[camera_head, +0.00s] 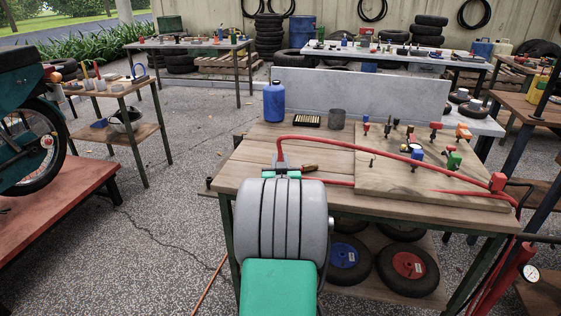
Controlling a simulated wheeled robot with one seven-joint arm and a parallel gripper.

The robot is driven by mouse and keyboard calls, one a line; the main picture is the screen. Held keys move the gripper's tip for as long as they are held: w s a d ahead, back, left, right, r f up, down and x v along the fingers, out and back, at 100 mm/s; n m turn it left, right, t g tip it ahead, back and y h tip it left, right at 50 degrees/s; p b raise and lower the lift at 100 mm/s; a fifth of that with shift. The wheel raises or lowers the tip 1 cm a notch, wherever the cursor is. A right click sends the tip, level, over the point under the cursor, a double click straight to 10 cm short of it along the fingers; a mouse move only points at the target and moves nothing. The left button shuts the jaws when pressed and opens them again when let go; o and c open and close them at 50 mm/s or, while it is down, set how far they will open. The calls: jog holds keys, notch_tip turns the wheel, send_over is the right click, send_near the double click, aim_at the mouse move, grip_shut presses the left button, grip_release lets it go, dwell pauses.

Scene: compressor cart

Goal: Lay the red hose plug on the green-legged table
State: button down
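A red hose (345,141) arcs over the near workbench from a red block (498,182) at the bench's right edge. Its left end bends down to my gripper (281,174), where the hose plug (281,163) sits between the green fingertips. The gripper appears shut on this end, just above the bench's wooden top; my wrist hides part of the grip. The near workbench (240,183) has dark green legs. A table at the back left (190,44) also has dark, greenish legs.
A wooden board (385,185) with several coloured fittings lies on the right of the bench. A blue bottle (274,101), a black tray (307,121) and a grey cup (337,119) stand at its back. A screwdriver (309,167) lies right of my gripper. The bench's left part is clear.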

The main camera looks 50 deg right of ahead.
jog(key=shift+f+b, duration=0.1)
jog(key=shift+b, duration=0.2)
jog(key=c, duration=1.3)
grip_release()
jog(key=shift+o, duration=0.2)
jog(key=shift+r+p, duration=0.25)
jog(key=shift+p, duration=0.05)
jog(key=shift+s+a, duration=0.2)
jog(key=p+v, duration=0.1)
jog(key=v, duration=1)
jog(key=shift+s+a, duration=0.2)
